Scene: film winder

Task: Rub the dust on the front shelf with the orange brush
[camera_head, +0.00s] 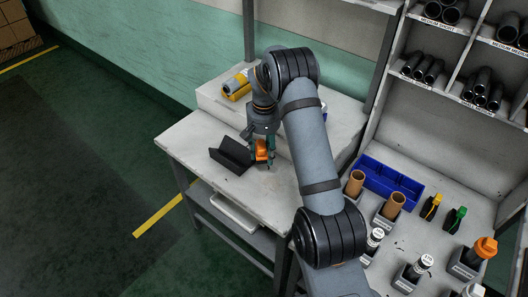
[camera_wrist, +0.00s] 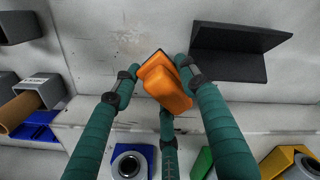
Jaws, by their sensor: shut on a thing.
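My gripper (camera_head: 260,146) is shut on the orange brush (camera_wrist: 165,84), low above the white shelf top (camera_head: 185,136). Its teal fingers (camera_wrist: 160,76) close around the brush from several sides in the wrist view. The brush also shows in the head view (camera_head: 262,151), partly hidden by the fingers. Whether the brush touches the surface is hard to tell. A faint brownish smudge (camera_wrist: 125,40), possibly the dust, lies on the surface beyond and left of the brush in the wrist view.
A black angled bracket (camera_head: 232,154) stands on the shelf just left of my gripper. A raised ledge with a yellow-and-grey item (camera_head: 236,86) is behind. On the right are a blue bin (camera_head: 388,183), brown rolls (camera_head: 393,205) in holders and an orange-capped item (camera_head: 485,247).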

